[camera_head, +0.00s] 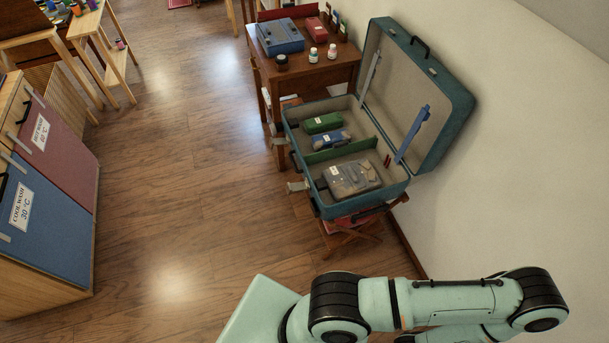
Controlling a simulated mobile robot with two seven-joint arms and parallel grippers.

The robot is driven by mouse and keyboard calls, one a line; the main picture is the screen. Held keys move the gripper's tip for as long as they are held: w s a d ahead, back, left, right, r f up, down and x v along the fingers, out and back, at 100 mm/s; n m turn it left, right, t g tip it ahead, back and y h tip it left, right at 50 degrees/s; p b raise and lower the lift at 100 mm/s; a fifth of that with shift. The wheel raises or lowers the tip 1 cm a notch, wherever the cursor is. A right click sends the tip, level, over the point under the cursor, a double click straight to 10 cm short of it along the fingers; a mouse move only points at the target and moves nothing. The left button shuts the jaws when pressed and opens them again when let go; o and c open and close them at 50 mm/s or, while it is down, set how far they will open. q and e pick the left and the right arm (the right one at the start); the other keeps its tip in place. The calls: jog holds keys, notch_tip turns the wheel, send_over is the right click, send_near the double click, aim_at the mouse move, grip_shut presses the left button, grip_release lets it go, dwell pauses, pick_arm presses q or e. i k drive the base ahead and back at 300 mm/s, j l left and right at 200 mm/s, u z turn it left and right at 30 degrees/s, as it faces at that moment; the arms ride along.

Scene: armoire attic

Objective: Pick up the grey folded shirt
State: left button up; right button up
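A grey folded item that looks like the grey folded shirt (350,178) lies flat in the near compartment of an open teal suitcase (318,199). A small white label shows on it. The suitcase stands on a low folding stand (352,233) against the wall, with its lid leaning back. My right arm crosses the bottom right of the view, in front of the suitcase and apart from it. Neither of my grippers is in view.
A green roll (323,123) and a blue roll (331,139) lie in the suitcase's far compartment, beyond a green divider (341,151). A wooden side table (325,72) stands behind. Laundry bins (45,225) stand at left. The floor (185,200) between is clear.

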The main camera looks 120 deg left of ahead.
aim_at(346, 181)
jog(key=u, duration=1.85)
